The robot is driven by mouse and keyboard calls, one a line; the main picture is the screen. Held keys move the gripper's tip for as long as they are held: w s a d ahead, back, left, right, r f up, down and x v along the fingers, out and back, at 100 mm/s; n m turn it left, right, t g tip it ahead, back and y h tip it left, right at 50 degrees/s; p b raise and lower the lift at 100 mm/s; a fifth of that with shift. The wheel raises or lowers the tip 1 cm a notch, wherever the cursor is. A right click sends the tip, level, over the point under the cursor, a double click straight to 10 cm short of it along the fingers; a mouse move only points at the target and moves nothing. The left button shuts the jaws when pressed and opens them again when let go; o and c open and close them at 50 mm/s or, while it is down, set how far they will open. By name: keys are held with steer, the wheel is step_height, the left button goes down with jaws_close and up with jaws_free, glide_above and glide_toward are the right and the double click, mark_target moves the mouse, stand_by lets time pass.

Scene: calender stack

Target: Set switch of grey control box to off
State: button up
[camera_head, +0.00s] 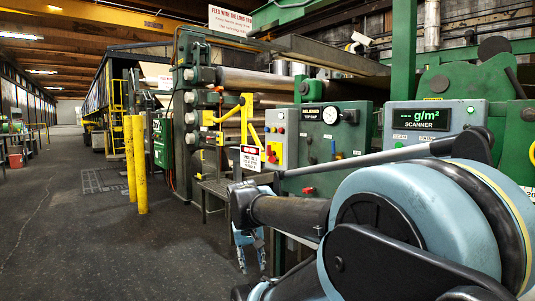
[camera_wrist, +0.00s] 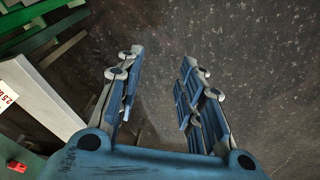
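The grey control box (camera_head: 291,125) is mounted on the machine near the middle of the head view. It has small buttons and a red rotary switch (camera_head: 272,153) on a yellow plate. The switch's exact setting is too small to read. My gripper (camera_head: 250,266) hangs below and to the left of the box, pointing down, clear of the switch. In the wrist view my gripper (camera_wrist: 162,60) is open, its two blue fingers apart with only dark floor between them. The box cannot be made out for certain in the wrist view.
A green panel (camera_head: 346,150) with gauge and knobs adjoins the box, and a scanner display (camera_head: 436,117) stands right of it. A white warning sign (camera_head: 250,158) and yellow railing (camera_head: 243,118) are at its left. Yellow posts (camera_head: 134,165) stand farther left. The floor (camera_head: 60,230) is open.

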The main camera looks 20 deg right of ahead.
steer(key=w+d+r+m+h, duration=0.35)
steer(key=w+d+r, duration=0.35)
steer(key=w+r, duration=0.45)
steer(key=m+t+h, duration=0.4)
steer(key=m+h, duration=0.5)
steer(key=h, duration=0.3)
glide_toward(269, 149)
steer(key=x, duration=1)
steer(key=shift+w+d+f, duration=0.15)
steer(key=shift+w+f, duration=0.05)
steer(key=shift+w, duration=0.3)
jaws_close()
